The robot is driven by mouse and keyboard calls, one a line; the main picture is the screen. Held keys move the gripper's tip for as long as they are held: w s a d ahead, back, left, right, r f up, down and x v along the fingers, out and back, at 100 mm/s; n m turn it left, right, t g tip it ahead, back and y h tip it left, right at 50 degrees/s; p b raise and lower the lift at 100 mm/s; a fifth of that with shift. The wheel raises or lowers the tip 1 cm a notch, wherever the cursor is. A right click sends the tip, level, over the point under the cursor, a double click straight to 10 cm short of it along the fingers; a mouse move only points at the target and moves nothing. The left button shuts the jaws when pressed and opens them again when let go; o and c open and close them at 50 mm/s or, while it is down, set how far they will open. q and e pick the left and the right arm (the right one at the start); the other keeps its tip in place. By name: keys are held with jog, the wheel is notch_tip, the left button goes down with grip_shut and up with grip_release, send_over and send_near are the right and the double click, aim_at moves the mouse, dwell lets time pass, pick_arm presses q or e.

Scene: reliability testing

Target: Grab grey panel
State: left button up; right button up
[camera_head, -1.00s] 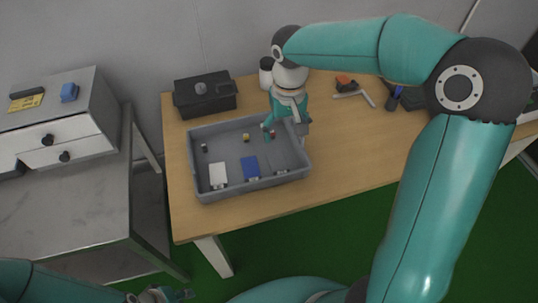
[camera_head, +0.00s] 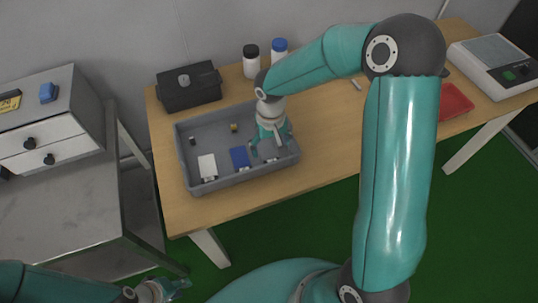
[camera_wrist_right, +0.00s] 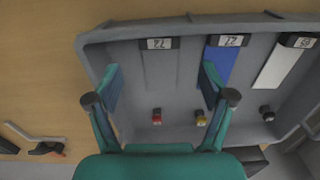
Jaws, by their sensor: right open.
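The grey panel (camera_wrist_right: 160,68) lies flat in the grey bin (camera_wrist_right: 92,54), with a dark label block at its end. It blends with the bin floor. In the head view my right gripper (camera_head: 270,146) hangs over the right part of the bin and hides most of the panel. In the right wrist view my right gripper (camera_wrist_right: 161,78) is open and empty, with one finger on each side of the grey panel. Whether it touches the panel is not clear. My left gripper (camera_head: 172,289) is low at the left, away from the table; its fingers are too small to judge.
A blue panel (camera_head: 240,158) and a white panel (camera_head: 207,166) lie left of the gripper in the bin, with small knobs behind. A black box (camera_head: 188,88) and two bottles (camera_head: 251,61) stand behind the bin. A red tray (camera_head: 455,102) and a scale (camera_head: 497,65) are right.

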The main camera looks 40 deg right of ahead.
aim_at(271, 158)
jog(key=f, duration=0.4)
jog(key=shift+s+a+f, duration=0.1)
jog(key=shift+s+f, duration=0.15)
jog(key=shift+s, duration=0.05)
jog(key=c, duration=1.1)
jog(key=shift+r, duration=0.15)
jog(key=shift+c, duration=0.2)
